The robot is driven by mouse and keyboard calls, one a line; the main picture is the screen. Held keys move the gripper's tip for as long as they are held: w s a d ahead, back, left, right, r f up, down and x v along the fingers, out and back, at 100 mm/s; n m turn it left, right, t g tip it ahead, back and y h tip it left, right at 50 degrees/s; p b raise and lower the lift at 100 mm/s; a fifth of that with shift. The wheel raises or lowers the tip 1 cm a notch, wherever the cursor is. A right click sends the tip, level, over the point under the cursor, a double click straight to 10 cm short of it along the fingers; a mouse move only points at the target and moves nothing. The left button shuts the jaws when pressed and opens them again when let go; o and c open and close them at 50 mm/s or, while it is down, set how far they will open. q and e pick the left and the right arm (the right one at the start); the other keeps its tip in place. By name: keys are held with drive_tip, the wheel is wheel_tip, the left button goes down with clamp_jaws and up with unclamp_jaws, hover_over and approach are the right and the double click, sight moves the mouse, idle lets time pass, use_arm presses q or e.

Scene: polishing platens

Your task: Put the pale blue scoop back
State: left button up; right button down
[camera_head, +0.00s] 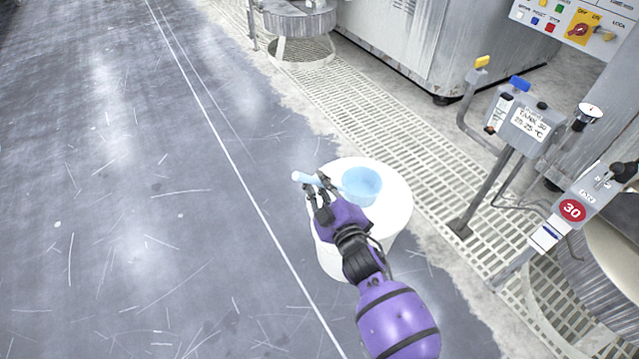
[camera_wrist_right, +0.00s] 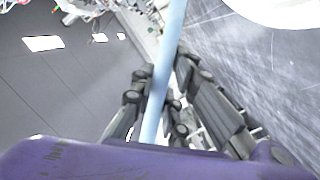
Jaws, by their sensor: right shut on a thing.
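The pale blue scoop (camera_head: 361,186) has a round cup and a straight handle pointing left in the head view. My right gripper (camera_head: 318,190) is shut on the handle. The cup appears over the top of a white round drum (camera_head: 398,212); I cannot tell whether it touches the top. In the right wrist view the handle (camera_wrist_right: 168,60) runs between the two dark fingers of my right gripper (camera_wrist_right: 160,95), and the cup is out of frame. My left gripper is not in view.
Metal grating (camera_head: 400,130) runs along the right of the drum. The grey floor (camera_head: 130,200) at the left is clear.

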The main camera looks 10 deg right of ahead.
drive_tip(key=shift+f, duration=0.1)
drive_tip(key=c, duration=1.7)
unclamp_jaws()
